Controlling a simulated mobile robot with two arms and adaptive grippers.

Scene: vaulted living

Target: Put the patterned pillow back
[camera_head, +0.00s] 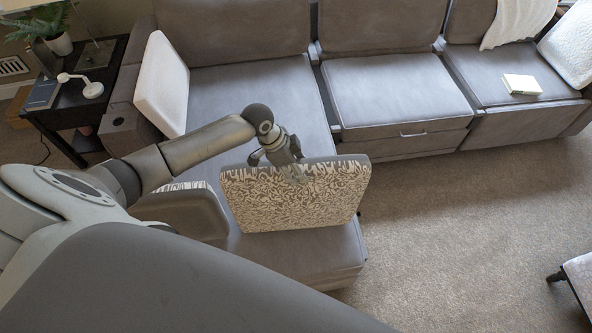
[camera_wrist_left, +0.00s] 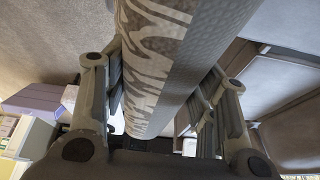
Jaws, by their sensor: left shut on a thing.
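The patterned pillow (camera_head: 295,196), grey and cream with a leafy print, is upright above the chaise end of the grey sofa (camera_head: 255,92). My left gripper (camera_head: 296,172) is shut on its top edge. In the left wrist view the pillow (camera_wrist_left: 165,65) runs between the two fingers of my left gripper (camera_wrist_left: 163,105). I cannot tell whether the pillow's lower edge touches the chaise seat. My right gripper is not in view.
A white pillow (camera_head: 161,84) leans at the sofa's left arm. A patterned piece (camera_head: 184,187) shows partly behind my arm. A white book (camera_head: 521,84) lies on the right seat. A dark side table (camera_head: 72,92) holds a lamp and plant.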

